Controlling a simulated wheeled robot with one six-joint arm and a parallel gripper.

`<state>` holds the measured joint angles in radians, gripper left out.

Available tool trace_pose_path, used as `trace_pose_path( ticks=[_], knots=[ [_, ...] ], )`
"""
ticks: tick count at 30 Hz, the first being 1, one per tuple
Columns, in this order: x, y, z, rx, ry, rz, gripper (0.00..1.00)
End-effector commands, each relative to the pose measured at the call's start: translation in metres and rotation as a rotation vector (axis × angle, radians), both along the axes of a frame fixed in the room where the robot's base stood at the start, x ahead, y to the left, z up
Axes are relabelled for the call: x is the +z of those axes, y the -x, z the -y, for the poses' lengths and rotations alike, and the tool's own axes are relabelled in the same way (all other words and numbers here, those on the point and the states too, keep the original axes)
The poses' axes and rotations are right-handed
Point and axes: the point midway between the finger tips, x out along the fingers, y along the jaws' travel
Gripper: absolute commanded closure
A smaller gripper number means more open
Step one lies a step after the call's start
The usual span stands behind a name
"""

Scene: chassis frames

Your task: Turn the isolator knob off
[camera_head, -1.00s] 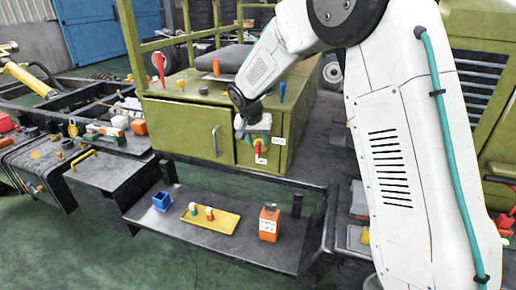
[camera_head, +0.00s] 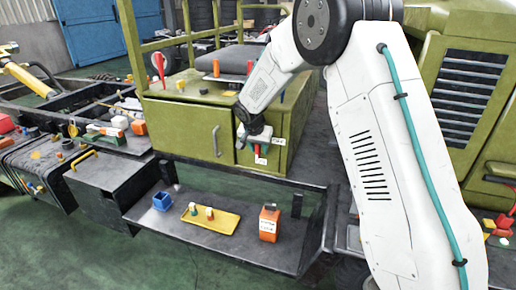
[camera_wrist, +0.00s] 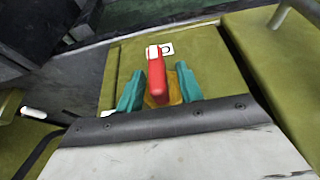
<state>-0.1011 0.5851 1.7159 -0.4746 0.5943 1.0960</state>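The isolator knob has a red handle (camera_wrist: 156,76) on a yellow base (camera_wrist: 174,90), on the olive-green cabinet panel. In the wrist view the handle points up the picture toward a small white label (camera_wrist: 166,49) with a dark mark. In the head view the red handle (camera_head: 257,150) shows just below my gripper (camera_head: 254,138). My gripper's teal fingertips (camera_wrist: 158,90) stand one on each side of the knob. They are apart, with gaps visible beside the handle. The knob's lower part is hidden behind the dark gripper body in the wrist view.
A black shelf (camera_head: 180,232) below the cabinet holds a blue cup (camera_head: 162,201), a yellow tray (camera_head: 226,223) and an orange box (camera_head: 269,224). Colored levers, including a red one (camera_head: 159,64), stand on the cabinet top. A cabinet door handle (camera_head: 216,140) is left of the knob.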

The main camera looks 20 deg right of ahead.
Motion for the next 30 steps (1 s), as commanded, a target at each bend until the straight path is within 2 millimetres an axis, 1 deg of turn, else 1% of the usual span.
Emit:
trace_pose_path(
  ticks=[3, 5, 6, 7, 14, 20, 26, 30],
  knots=[
    [0.0002, 0.0001, 0.0000, 0.000, 0.000, 0.000, 0.64],
    [0.0003, 0.0001, -0.0001, 0.000, 0.000, 0.000, 0.80],
    [0.0004, 0.0001, -0.0002, 0.000, 0.000, 0.000, 0.91],
    [0.0003, 0.0001, -0.0002, 0.000, 0.000, 0.000, 1.00],
    [0.0003, 0.0002, -0.0007, 0.001, 0.004, -0.004, 1.00],
    [0.0000, -0.0006, -0.0018, 0.002, 0.045, -0.033, 1.00],
    [-0.0006, -0.0017, -0.0038, 0.003, 0.144, -0.105, 1.00],
    [-0.0011, -0.0024, -0.0051, 0.002, 0.242, -0.177, 1.00]
  ],
)
